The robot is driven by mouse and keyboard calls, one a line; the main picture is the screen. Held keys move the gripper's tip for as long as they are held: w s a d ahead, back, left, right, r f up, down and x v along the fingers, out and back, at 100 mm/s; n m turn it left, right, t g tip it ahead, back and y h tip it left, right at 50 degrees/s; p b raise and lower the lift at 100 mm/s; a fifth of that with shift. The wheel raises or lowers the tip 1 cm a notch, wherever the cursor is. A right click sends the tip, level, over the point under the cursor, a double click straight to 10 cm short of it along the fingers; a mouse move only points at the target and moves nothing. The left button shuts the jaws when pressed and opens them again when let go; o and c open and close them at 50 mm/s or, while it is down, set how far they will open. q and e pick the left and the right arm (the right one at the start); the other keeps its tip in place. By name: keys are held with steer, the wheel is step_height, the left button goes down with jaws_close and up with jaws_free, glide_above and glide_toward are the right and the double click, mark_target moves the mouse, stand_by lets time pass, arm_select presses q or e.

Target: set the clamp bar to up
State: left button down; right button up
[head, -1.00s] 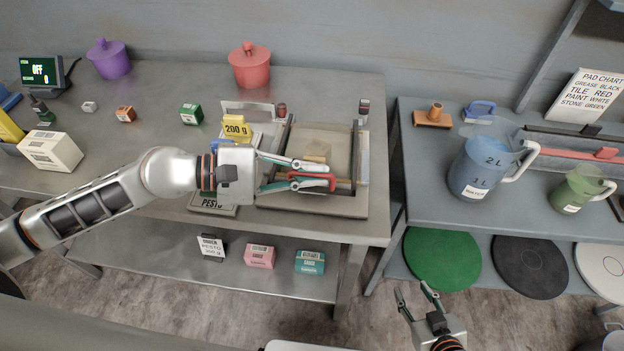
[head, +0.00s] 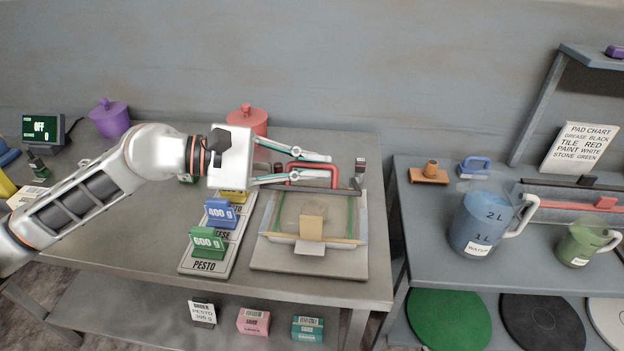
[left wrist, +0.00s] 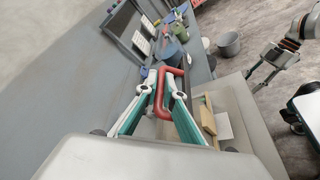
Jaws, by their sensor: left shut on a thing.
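The clamp bar is a dark bar (head: 347,191) with a red U-shaped handle (head: 322,168). It stands raised at the back of the press frame (head: 262,240). The red handle also shows in the left wrist view (left wrist: 161,92), between the fingers. My left gripper (head: 328,172) is shut on this handle, reaching in from the left. The frame's bed lies uncovered in front, with a tan block (head: 312,227) near its front edge. My right gripper (left wrist: 257,80) shows only in the left wrist view, empty, its fingers apart, away from the bench.
Blue and green weights (head: 208,243) stand on a labelled board (head: 222,258) left of the frame. A red pot (head: 247,121) is behind my left gripper. A blue water jug (head: 478,225) stands on the right bench. Boxes sit on the shelf below.

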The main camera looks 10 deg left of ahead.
arm_select(q)
steer(key=shift+w+r, duration=0.1)
steer(key=shift+w, duration=0.05)
steer(key=c, duration=2.4)
jaws_free()
steer(key=shift+c, duration=0.2)
steer(key=shift+a, duration=0.1)
steer(key=v, duration=1.2)
